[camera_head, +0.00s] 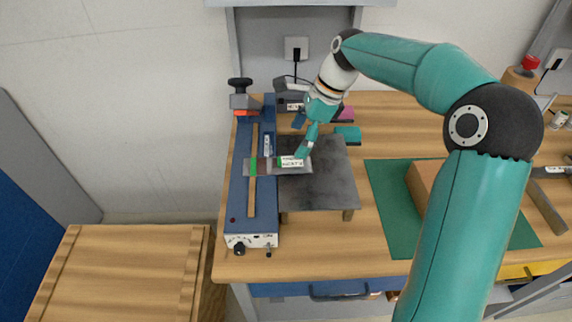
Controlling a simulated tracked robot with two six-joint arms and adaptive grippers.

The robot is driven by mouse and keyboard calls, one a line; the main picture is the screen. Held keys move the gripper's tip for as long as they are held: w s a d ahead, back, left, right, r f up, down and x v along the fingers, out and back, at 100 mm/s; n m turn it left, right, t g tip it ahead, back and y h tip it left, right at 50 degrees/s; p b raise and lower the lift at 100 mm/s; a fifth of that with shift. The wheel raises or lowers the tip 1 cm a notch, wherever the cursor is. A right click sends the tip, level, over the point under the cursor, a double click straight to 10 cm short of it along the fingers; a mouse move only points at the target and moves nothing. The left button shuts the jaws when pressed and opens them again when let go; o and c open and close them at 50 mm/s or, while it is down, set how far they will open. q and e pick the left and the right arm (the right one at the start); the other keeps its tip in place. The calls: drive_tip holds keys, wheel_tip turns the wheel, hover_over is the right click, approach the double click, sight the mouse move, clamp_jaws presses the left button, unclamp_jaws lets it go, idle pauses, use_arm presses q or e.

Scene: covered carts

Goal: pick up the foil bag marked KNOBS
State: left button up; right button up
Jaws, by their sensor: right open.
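A silvery foil bag (264,166) with a green stripe and a white label lies across the edge of the blue bench device and the dark raised plate. The label's print is too small to read for sure. My right arm reaches in from the right, and my right gripper (304,147) points down at the bag's right end, by the label. It is open; whether its fingers touch the bag I cannot tell. A second small white label (293,107) shows behind, partly hidden by my arm. My left gripper is not in view.
The blue device (241,190) fills the table's left edge. The dark plate (325,185) stands on short legs. A teal item (348,134) lies behind it. A green mat (386,205) with a brown box (422,186) is to the right. A lower wooden table (115,275) is bare.

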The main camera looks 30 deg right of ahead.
sight(289, 161)
drive_tip(key=x, duration=0.7)
drive_tip(key=shift+s+f+p, duration=0.2)
drive_tip(key=shift+f+p, duration=0.05)
drive_tip(key=shift+p, duration=0.15)
drive_tip(key=shift+f, duration=0.2)
idle(0.5)
drive_tip(key=c, duration=1.3)
